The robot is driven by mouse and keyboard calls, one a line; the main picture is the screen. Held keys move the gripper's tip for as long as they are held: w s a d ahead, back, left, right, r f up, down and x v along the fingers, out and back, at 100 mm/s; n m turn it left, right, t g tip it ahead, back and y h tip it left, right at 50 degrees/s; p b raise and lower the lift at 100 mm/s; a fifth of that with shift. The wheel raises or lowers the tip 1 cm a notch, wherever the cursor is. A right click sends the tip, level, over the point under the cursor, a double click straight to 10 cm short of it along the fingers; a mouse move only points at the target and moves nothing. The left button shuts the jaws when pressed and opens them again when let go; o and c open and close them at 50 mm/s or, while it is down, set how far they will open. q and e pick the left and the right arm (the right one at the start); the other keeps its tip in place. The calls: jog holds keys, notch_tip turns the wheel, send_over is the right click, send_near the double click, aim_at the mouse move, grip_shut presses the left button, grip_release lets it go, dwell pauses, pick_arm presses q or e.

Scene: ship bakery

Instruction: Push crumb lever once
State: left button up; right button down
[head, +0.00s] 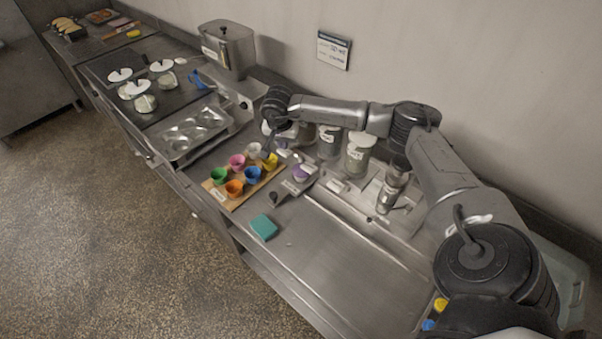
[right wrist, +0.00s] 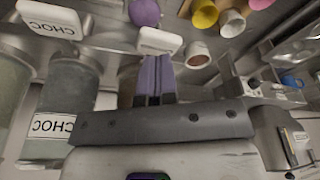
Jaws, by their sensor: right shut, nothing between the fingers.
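My right gripper (right wrist: 157,98) is shut and empty, its fingertips just by a white lever paddle (right wrist: 162,40) in the right wrist view. I cannot read a name on this paddle, nor tell whether the fingers touch it. A second paddle (right wrist: 50,16), marked CHOC, is to its left, by a jar (right wrist: 48,125) marked CHOC. In the head view the right gripper (head: 267,150) points down beside the dispenser jars (head: 329,142), partly hidden by its own wrist. A purple cup (head: 300,173) stands in front of the jars; it also shows in the wrist view (right wrist: 144,12). My left gripper is out of view.
A wooden board (head: 214,193) with several coloured cups stands left of the jars, close to the right gripper. A teal sponge (head: 264,227) lies near the front edge. A muffin tin (head: 178,146) is further left.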

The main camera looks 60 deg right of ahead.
jog(key=shift+f+b, duration=0.95)
jog(key=shift+f, duration=0.55)
jog(key=shift+f+b, duration=0.4)
jog(key=shift+f, duration=0.25)
jog(key=shift+r, duration=0.1)
jog(key=shift+r+p, duration=1.6)
jog(key=shift+r, duration=0.55)
